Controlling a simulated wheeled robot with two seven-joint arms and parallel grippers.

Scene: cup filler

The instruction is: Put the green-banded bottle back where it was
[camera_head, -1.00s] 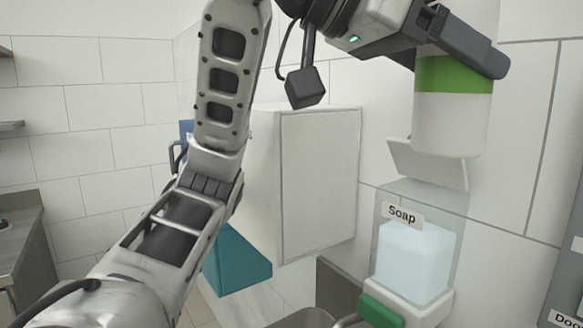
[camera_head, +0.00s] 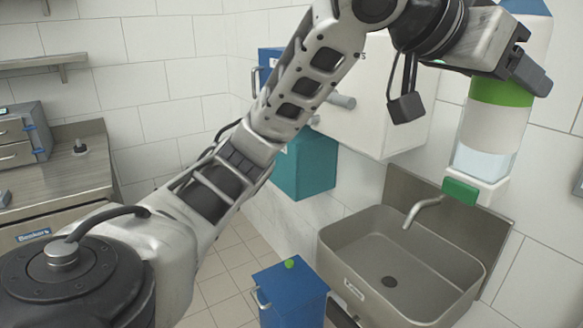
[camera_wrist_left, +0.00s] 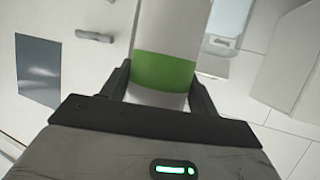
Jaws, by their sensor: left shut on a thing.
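The green-banded bottle (camera_head: 494,122) is white with a broad green band and a blue part at its top. It is held upright at the upper right of the head view, in front of the soap dispenser (camera_head: 483,166). My left gripper (camera_head: 532,75) is shut on the bottle around its green band. The bottle hides most of the dispenser in the head view. My right gripper is not in view.
A steel sink (camera_head: 395,262) with a tap is below the bottle. A white wall cabinet (camera_head: 358,110) and a teal box (camera_head: 305,165) are behind my arm. A blue bin (camera_head: 290,295) stands on the floor. A steel counter (camera_head: 70,182) is at left.

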